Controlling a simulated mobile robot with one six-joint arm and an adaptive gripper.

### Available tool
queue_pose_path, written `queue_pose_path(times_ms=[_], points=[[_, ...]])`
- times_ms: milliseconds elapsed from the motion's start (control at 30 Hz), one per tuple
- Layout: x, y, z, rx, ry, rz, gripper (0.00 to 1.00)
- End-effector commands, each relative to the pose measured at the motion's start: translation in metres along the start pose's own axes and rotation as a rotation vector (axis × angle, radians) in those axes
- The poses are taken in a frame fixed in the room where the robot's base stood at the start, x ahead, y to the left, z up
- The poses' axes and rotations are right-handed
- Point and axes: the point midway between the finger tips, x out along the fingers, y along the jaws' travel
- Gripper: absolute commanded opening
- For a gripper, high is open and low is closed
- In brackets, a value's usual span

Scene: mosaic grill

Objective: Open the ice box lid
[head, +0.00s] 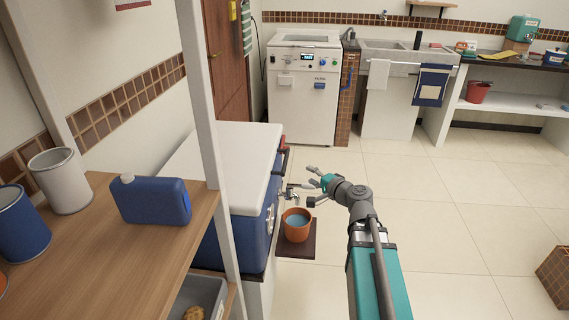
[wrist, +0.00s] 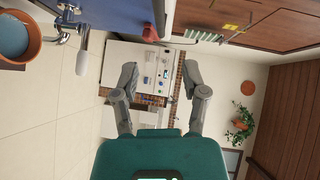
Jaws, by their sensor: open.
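The ice box is a blue chest (head: 228,246) with a white lid (head: 235,150), on the left behind a white post in the head view. The lid lies flat and closed on the chest. Dark fittings show along its right edge. My gripper (head: 309,187) is open and empty, just right of the chest's front side and apart from it. In the wrist view, my gripper (wrist: 160,70) has its fingers spread with nothing between them. Part of the blue chest (wrist: 122,12) shows at the top there.
A metal tap (wrist: 68,28) sticks out of the chest above a terracotta pot (head: 296,225) on a low dark shelf. A wooden shelf (head: 90,255) with a blue jug (head: 150,201) and cans stands at left.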

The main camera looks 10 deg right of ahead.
Motion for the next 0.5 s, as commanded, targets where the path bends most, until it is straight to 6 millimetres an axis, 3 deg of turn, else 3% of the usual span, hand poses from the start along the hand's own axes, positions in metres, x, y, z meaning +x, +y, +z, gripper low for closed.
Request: queue_pose_path(times_ms=[267, 500], points=[[0.01, 0.001, 0.0, -0.001, -0.002, 0.001, 0.57], [0.037, 0.001, -0.001, -0.002, -0.003, 0.001, 0.57]])
